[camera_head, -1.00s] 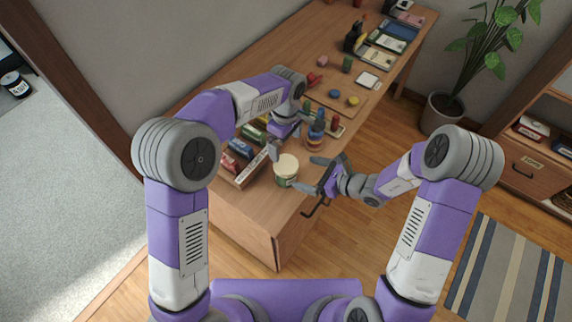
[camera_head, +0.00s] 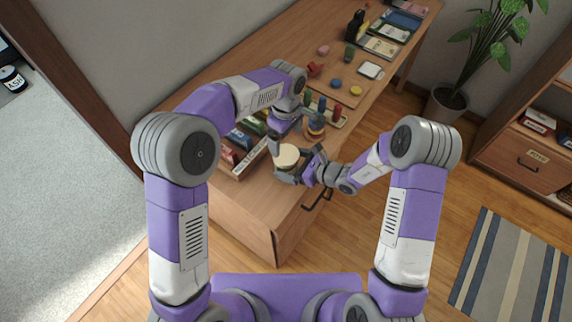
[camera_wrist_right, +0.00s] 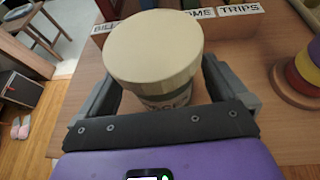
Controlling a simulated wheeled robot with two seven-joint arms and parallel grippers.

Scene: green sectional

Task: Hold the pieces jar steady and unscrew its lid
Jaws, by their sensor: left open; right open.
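The pieces jar stands upright on the wooden desk, with its wide cream lid (camera_head: 286,155) on top. In the right wrist view, the lid (camera_wrist_right: 152,50) hides most of the jar body (camera_wrist_right: 168,101); part of a dark-lettered label shows below it. My right gripper (camera_head: 296,167) is open around the jar body, with one finger on each side, below the lid. Whether the fingers touch the jar I cannot tell. My left gripper (camera_head: 289,124) is open and empty, just behind and above the lid, apart from it.
A file tray (camera_head: 250,160) with several coloured files sits left of the jar; its front reads "BILLS" and "TRIPS" in the right wrist view (camera_wrist_right: 232,22). A ring stacker (camera_head: 316,128) stands close behind the jar on the right. The desk (camera_head: 235,198) is bare toward the near edge.

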